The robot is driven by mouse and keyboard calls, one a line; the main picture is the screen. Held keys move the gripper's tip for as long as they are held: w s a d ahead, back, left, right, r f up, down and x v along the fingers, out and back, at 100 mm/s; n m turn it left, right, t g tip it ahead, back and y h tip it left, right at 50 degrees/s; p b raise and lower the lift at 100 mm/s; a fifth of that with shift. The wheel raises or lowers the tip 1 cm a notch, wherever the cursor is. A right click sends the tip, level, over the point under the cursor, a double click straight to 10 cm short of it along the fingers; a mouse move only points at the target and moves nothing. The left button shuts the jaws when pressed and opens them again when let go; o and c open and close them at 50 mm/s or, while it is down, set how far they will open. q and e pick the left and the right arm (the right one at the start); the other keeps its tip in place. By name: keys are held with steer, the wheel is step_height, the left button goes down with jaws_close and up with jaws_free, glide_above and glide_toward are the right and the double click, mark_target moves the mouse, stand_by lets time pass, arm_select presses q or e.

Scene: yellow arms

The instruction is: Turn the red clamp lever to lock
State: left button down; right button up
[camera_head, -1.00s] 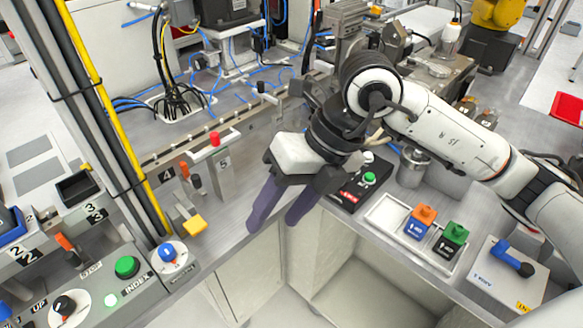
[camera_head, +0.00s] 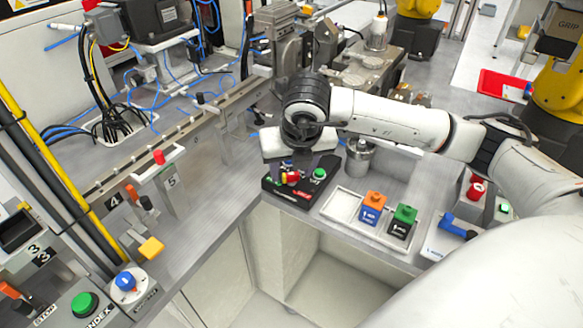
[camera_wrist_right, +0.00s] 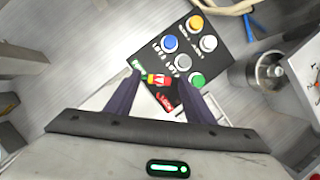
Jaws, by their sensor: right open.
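The red clamp lever (camera_head: 290,178), with a yellow part beside it, sits on top of a black control box (camera_head: 270,187) at the bench's front edge. In the right wrist view the red lever (camera_wrist_right: 162,78) lies between the two dark fingers, near a green label and a red label whose text is too small to read surely. My right gripper (camera_wrist_right: 161,80) is open, one finger on each side of the lever; I cannot tell whether either touches it. In the head view the right gripper (camera_head: 287,164) is above the box and partly hides it. My left gripper is not in view.
The black box also carries several round buttons, including green (camera_wrist_right: 197,80) and blue (camera_wrist_right: 170,43). A metal canister (camera_head: 360,160) stands right of it. A white tray (camera_head: 343,205) holds an orange-topped block and a green-topped block.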

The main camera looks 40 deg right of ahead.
steer(key=shift+w+f, duration=0.1)
steer(key=shift+f, duration=0.2)
